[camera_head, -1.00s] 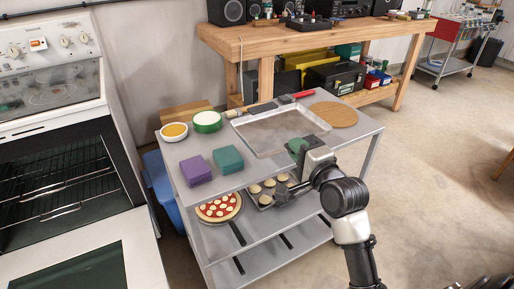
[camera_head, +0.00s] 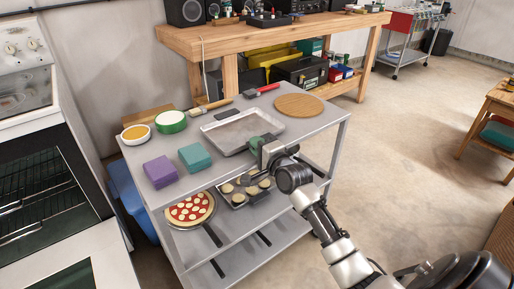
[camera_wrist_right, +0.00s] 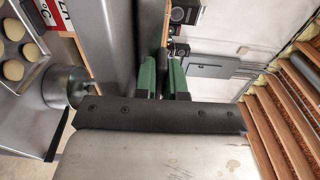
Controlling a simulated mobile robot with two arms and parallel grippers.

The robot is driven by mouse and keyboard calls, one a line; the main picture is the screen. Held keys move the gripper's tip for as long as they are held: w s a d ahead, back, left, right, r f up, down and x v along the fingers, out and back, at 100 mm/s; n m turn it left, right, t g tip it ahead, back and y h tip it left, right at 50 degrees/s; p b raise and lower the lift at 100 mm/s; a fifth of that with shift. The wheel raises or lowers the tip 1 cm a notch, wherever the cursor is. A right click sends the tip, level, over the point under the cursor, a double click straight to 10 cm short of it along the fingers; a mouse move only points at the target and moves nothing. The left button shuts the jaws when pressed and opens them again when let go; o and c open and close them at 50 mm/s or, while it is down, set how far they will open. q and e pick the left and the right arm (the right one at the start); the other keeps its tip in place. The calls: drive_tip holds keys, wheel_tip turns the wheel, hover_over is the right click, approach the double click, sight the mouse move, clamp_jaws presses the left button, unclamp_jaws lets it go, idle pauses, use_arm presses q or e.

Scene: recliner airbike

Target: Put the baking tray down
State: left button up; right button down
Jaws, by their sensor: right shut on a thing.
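The baking tray (camera_head: 243,132) is a shallow, empty silver rectangle over the top of a grey metal cart (camera_head: 312,130). It looks level and at or very close to the cart top; I cannot tell if it is fully touching. My right gripper (camera_head: 261,146), with green fingers, is shut on the tray's near right edge. My left gripper is not in view.
Purple (camera_head: 160,171) and teal (camera_head: 195,157) blocks, a green-rimmed bowl (camera_head: 171,121), a bowl of orange food (camera_head: 136,133) and a round wooden board (camera_head: 299,105) surround the tray. An open oven (camera_head: 45,190) stands left.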

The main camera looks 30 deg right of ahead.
drive_tip(key=shift+f, duration=0.1)
drive_tip(key=c, duration=1.6)
unclamp_jaws()
drive_tip(key=shift+f, duration=0.1)
drive_tip(key=shift+c, duration=0.2)
drive_tip(key=shift+o, duration=0.8)
